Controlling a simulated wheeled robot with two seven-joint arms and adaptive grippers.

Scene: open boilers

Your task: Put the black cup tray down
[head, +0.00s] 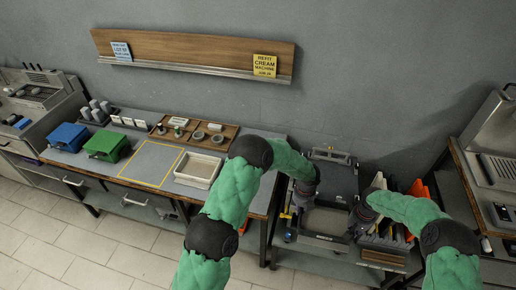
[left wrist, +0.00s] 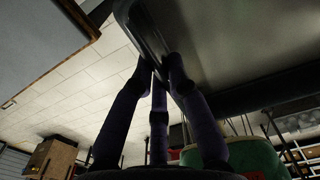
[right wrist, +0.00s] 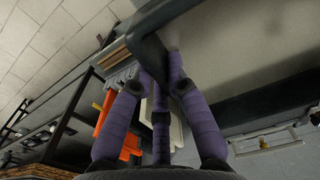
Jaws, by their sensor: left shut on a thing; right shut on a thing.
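The black cup tray (head: 322,239), a dark-rimmed rectangle with a pale middle, is between my two grippers at the lower right of centre in the head view. My left gripper (head: 303,194) is at its left side and my right gripper (head: 362,216) is at its right side. In the left wrist view the fingers (left wrist: 158,65) are closed on a dark edge of the tray (left wrist: 150,32). In the right wrist view the fingers (right wrist: 164,68) are closed on a dark edge (right wrist: 150,50). Its height above the unit below is hard to tell.
A long bench on the left holds a blue box (head: 69,137), a green box (head: 105,145), a white bin (head: 198,169) and a yellow-outlined bare area (head: 150,165). Orange items (head: 418,191) and upright slats (head: 388,235) stand close to my right gripper. Another counter (head: 468,200) is at far right.

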